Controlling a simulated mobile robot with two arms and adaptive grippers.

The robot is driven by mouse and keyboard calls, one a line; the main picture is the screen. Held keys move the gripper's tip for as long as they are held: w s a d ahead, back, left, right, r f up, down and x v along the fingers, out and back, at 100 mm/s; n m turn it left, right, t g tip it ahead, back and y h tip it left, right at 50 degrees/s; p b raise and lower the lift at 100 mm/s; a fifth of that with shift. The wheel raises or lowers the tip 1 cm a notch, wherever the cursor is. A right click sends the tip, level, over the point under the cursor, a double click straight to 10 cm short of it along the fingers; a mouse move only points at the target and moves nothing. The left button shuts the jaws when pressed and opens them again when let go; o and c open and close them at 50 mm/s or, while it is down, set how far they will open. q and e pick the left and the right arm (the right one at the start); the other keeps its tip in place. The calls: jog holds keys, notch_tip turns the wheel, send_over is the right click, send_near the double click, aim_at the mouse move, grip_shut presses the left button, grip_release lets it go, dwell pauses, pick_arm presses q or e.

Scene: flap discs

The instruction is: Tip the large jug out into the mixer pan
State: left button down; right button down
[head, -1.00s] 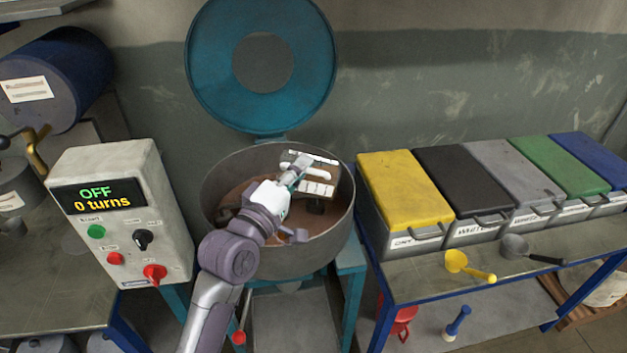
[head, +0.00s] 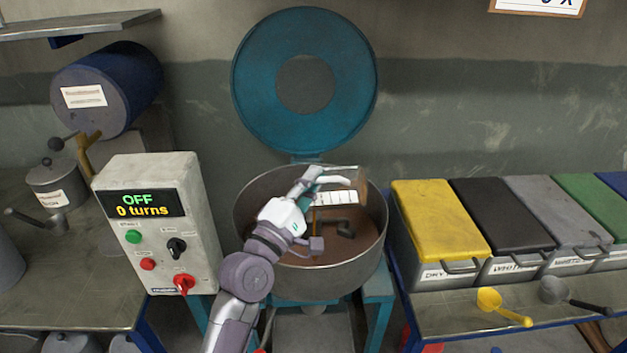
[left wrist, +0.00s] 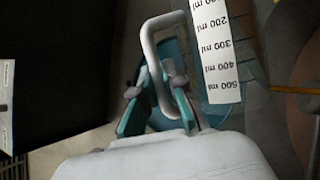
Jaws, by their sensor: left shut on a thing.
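The large jug (head: 337,198) is clear, with a white scale strip and a pale handle. It is over the mixer pan (head: 305,284), lying well over on its side. My left gripper (head: 307,186) is shut on its handle. In the left wrist view, the gripper (left wrist: 157,88) pinches the pale handle of the jug (left wrist: 216,50), and the millilitre marks read upside down. The round grey pan is open at the top and holds brown material around a dark mixing arm (head: 342,226). I cannot tell whether anything is flowing from the jug. My right gripper is out of view.
The raised teal lid (head: 258,75) stands behind the pan. A control box (head: 160,240) reading OFF and 0 turns stands left. Lidded bins, the nearest yellow (head: 438,215), and two scoops (head: 490,300) are on the right bench. A blue drum (head: 120,85) is at back left.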

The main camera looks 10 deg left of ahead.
aim_at(357, 200)
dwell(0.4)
pick_arm(q)
jog(key=shift+r+p, duration=0.2)
jog(key=shift+p, duration=0.25)
jog(key=shift+f+p, duration=0.1)
jog(key=shift+p, duration=0.25)
jog(key=d+f+m+g+p, duration=0.1)
jog(key=d+m, duration=0.1)
jog(key=m, duration=0.1)
jog(key=d+f+m+g+p, duration=0.1)
jog(key=d+f+m, duration=0.1)
jog(key=d+m, duration=0.1)
jog(key=d+f+m+g+h, duration=0.1)
jog(key=d+m+g, duration=0.1)
jog(key=m, duration=0.2)
jog(key=shift+s+d+f+m+p, duration=0.15)
jog(key=shift+d+m+p, duration=0.2)
jog(key=shift+m+p, duration=0.05)
notch_tip(357, 200, down, 7)
jog(key=m+g+y+p, duration=0.3)
jog(key=m+y+p, duration=0.1)
jog(key=m+p, duration=0.4)
jog(key=d+p, duration=0.1)
jog(key=p, duration=0.1)
jog(key=shift+f+m+p, duration=0.2)
jog(key=shift+m+p, duration=0.1)
jog(key=shift+m, duration=0.1)
